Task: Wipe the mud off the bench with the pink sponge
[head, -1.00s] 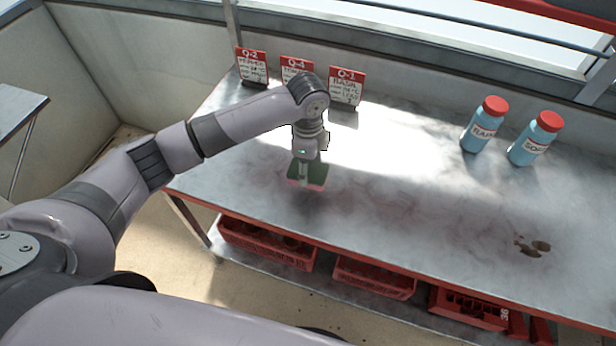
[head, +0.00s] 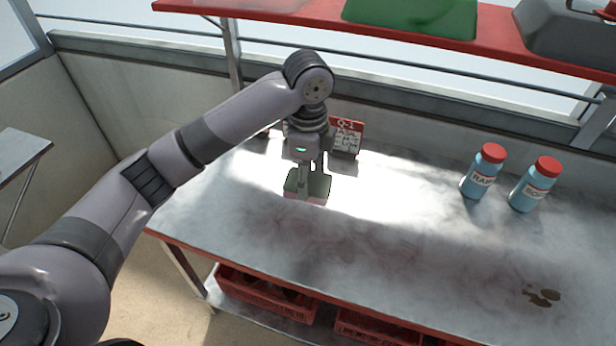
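The sponge (head: 307,187), with a green top and a pinkish lower edge, is below my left gripper (head: 304,178), over the left part of the grey bench (head: 400,240). My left gripper points down and is shut on the sponge; the fingers partly cover it. I cannot tell exactly how high the sponge is above the bench top. My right gripper is not in view.
Two blue bottles with red caps (head: 484,172) (head: 535,185) stand behind the mud. A red-and-white Q-1 sign (head: 346,138) stands behind the sponge. A red-edged shelf (head: 300,13) runs above. Red crates (head: 265,293) sit below. The bench middle is clear.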

